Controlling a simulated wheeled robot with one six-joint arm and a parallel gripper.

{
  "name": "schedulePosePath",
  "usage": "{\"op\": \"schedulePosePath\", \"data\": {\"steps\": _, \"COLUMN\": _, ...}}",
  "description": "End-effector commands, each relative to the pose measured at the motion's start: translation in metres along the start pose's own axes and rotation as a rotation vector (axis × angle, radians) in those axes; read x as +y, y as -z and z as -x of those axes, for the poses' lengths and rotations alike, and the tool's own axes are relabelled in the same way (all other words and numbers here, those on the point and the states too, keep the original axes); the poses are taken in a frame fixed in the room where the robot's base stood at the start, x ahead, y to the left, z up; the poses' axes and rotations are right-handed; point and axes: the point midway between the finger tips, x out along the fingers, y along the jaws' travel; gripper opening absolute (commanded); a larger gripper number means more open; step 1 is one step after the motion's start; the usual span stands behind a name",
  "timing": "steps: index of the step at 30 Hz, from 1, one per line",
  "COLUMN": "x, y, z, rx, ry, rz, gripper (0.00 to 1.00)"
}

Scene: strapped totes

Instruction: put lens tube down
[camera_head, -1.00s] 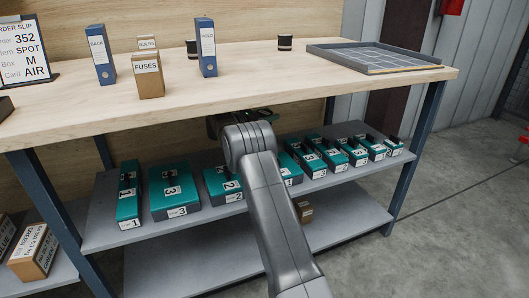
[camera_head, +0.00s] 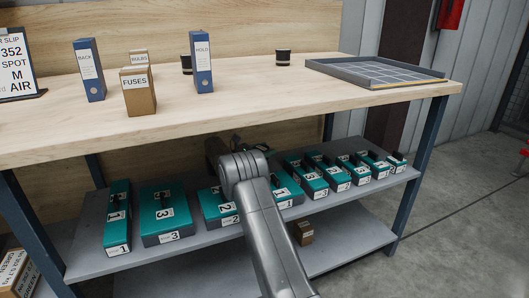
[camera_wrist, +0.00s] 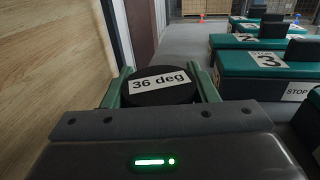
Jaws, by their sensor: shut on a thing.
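The lens tube (camera_wrist: 160,84) is a black round body with a white "36 deg" label, seen in the wrist view. My gripper (camera_wrist: 161,80) is shut on it, with one green finger on each side. In the head view my arm hides most of the gripper and the tube. The hand is below the tabletop (camera_head: 250,98), at the back of the upper shelf (camera_head: 83,255), behind the row of teal boxes. What lies under the tube is hidden.
Several teal-topped grey boxes with number labels, such as a "3" box (camera_wrist: 262,66), line the shelf to the right in the wrist view. A wooden panel (camera_wrist: 45,75) stands close on the left. A grey tray (camera_head: 375,72) and two black cylinders (camera_head: 283,58) (camera_head: 187,65) are on the tabletop.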

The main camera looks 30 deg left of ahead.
Motion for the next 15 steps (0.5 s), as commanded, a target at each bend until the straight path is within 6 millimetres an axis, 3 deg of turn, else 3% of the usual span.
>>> {"op": "schedulePosePath", "data": {"steps": 11, "x": 0.0002, "y": 0.0032, "z": 0.0, "rx": -0.001, "ry": 0.0, "rz": -0.003, "gripper": 0.22}}
{"op": "schedulePosePath", "data": {"steps": 12, "x": 0.0001, "y": 0.0034, "z": 0.0, "rx": 0.0, "ry": 0.0, "rz": -0.003, "gripper": 0.61}}
{"op": "schedulePosePath", "data": {"steps": 15, "x": 0.0001, "y": 0.0034, "z": 0.0, "rx": 0.0, "ry": 0.0, "rz": -0.002, "gripper": 0.75}}
